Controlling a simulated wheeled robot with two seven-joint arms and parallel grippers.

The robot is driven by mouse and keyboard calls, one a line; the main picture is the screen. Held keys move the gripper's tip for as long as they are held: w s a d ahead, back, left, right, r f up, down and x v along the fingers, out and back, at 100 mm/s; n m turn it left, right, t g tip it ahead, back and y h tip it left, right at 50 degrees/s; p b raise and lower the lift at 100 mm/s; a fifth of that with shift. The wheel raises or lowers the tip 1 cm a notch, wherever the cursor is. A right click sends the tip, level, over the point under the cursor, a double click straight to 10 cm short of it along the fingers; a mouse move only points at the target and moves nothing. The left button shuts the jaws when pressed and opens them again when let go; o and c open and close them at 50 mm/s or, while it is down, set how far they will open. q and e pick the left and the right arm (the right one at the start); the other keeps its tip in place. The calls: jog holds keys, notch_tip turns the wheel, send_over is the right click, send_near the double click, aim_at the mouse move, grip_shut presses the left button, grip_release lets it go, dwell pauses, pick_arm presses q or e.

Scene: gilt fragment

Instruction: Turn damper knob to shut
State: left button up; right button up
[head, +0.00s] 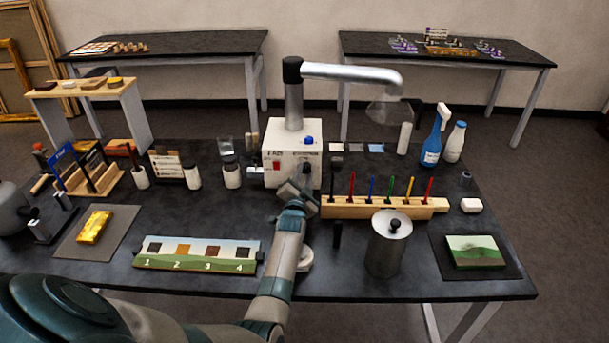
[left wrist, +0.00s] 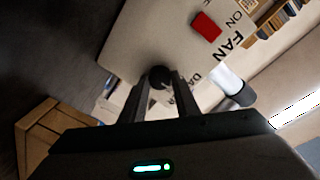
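The white extractor box (head: 283,150) with a red switch and a blue button stands at the back middle of the table. In the left wrist view its face (left wrist: 160,40) shows the word FAN beside the red switch and a partly covered label starting "DA". The dark round damper knob (left wrist: 160,76) is on this face, near the covered label. My left gripper (head: 298,182) is in front of the box in the head view, hiding the knob there. In the wrist view its two fingers lie on either side of the knob, with no clear gap. My right gripper is not in view.
A silver duct arm (head: 350,74) rises from the box and reaches right. A wooden rack of coloured tools (head: 385,207) lies close right of my left arm, with a metal canister (head: 388,250) in front. A numbered strip (head: 195,266) and jars (head: 232,175) are to the left.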

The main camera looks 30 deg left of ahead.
pick_arm(q)
jog(key=shift+m, duration=0.5)
jog(key=m+g+b, duration=0.1)
jog(key=m, duration=0.8)
jog(key=shift+d+r+g, duration=0.1)
jog(key=shift+r+g, duration=0.05)
jog(key=shift+g, duration=0.15)
jog(key=m, duration=0.3)
jog(key=shift+m+y, duration=0.3)
jog(key=shift+w+d+m+g+p, duration=0.1)
jog(key=shift+m+g+p, duration=0.2)
jog(key=shift+m+p, duration=0.8)
jog(key=shift+m+y+b, duration=0.3)
jog(key=shift+m+b, duration=0.1)
jog(key=shift+m, duration=0.1)
jog(key=o, duration=1)
jog(key=shift+o, duration=0.2)
